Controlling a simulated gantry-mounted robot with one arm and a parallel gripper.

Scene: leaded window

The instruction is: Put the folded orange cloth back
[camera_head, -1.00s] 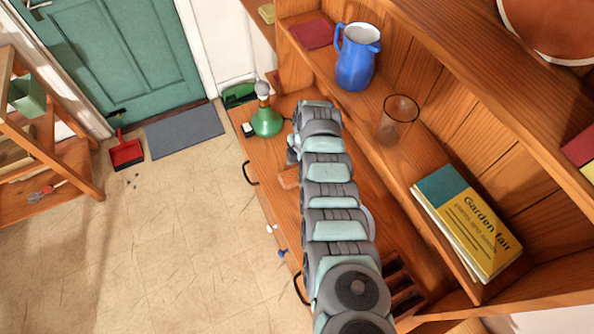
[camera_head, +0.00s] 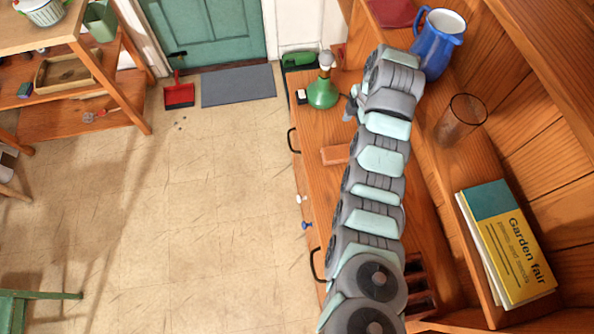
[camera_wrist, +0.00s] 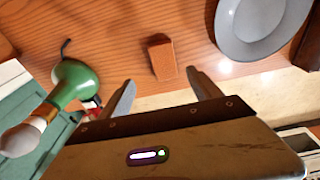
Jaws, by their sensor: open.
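A small orange-brown block-like piece (camera_head: 335,155) lies on the wooden dresser top (camera_head: 318,190), left of my arm. It also shows in the wrist view (camera_wrist: 162,57), on the wood just beyond my fingertips. It may be the folded orange cloth, but I cannot tell its material. My gripper (camera_wrist: 160,92) is open and empty, with its two fingers spread below the piece in the wrist picture and apart from it. In the head view my gripper (camera_head: 351,106) is partly hidden at the end of my arm.
A green bottle-like object (camera_head: 322,92) stands near my gripper. A grey plate (camera_wrist: 262,25) lies near the piece. The floor at left is mostly clear.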

